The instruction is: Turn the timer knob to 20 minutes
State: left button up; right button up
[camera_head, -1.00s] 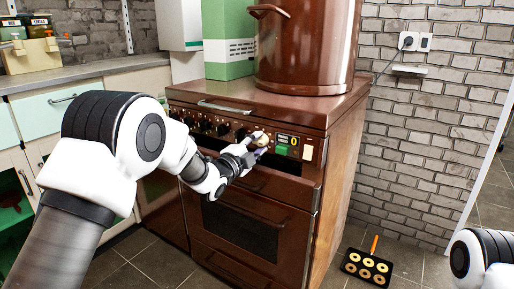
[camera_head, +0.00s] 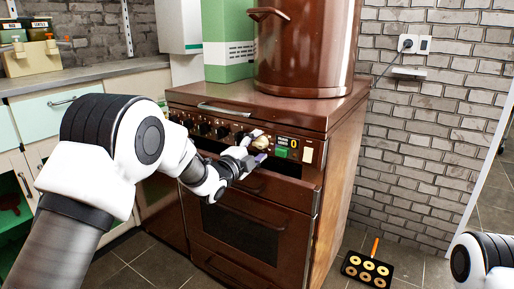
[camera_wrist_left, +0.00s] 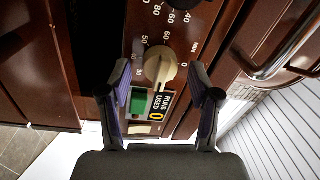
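The timer knob is a cream dial (camera_head: 264,144) on the brown oven's front panel. It also shows in the left wrist view (camera_wrist_left: 160,68), ringed by minute numbers, with 0 on its right and 30, 40 and 50 on its left. I cannot tell its exact setting. My left gripper (camera_head: 259,145) is open in front of the panel. In the left wrist view its two fingers (camera_wrist_left: 161,72) stand on either side of the knob, with a gap visible on each side. My right gripper is out of view.
A green button (camera_wrist_left: 146,101) and a display reading 0 (camera_wrist_left: 157,116) sit beside the knob. Several black knobs (camera_head: 204,128) line the panel. A large brown pot (camera_head: 305,55) stands on the oven. A tray of rings (camera_head: 368,269) lies on the floor.

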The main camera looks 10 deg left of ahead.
pick_arm(q)
jog(key=shift+s, duration=0.1)
jog(key=v, duration=1.1)
jog(key=shift+s, duration=0.35)
jog(key=shift+a+f, duration=0.1)
